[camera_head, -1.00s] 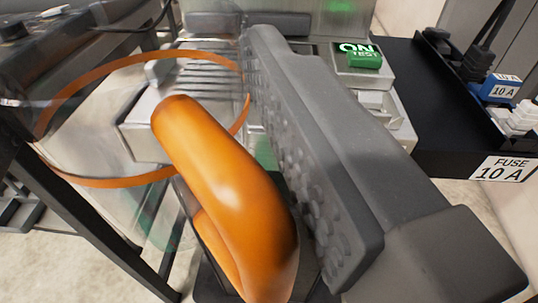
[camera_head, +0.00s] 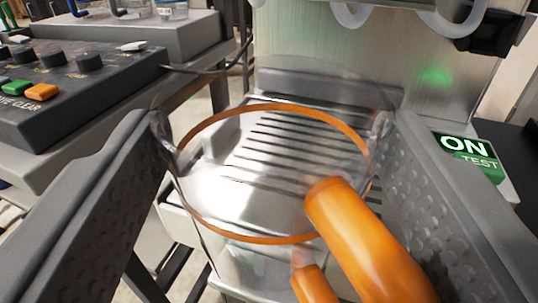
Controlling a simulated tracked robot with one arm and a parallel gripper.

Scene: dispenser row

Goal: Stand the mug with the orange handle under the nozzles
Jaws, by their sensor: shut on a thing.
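The clear mug (camera_head: 235,262) has an orange rim band and an orange handle (camera_head: 365,235) that points toward me at the lower right. My gripper (camera_head: 272,130) is shut on the mug, with one grey jaw on each side of its wall. The mug is roughly upright in front of the dispenser's slatted metal drip tray (camera_head: 290,140), which shows through the glass. White curved nozzles (camera_head: 452,18) show at the top edge, beyond and above the mug. The mug's base is hard to make out, so I cannot tell whether it touches the tray.
The dispenser's metal back panel (camera_head: 385,65) stands behind the tray. A green ON/TEST switch (camera_head: 470,155) is at the right. A dark control box (camera_head: 75,85) with knobs and coloured buttons is at the left, with a cable running from it.

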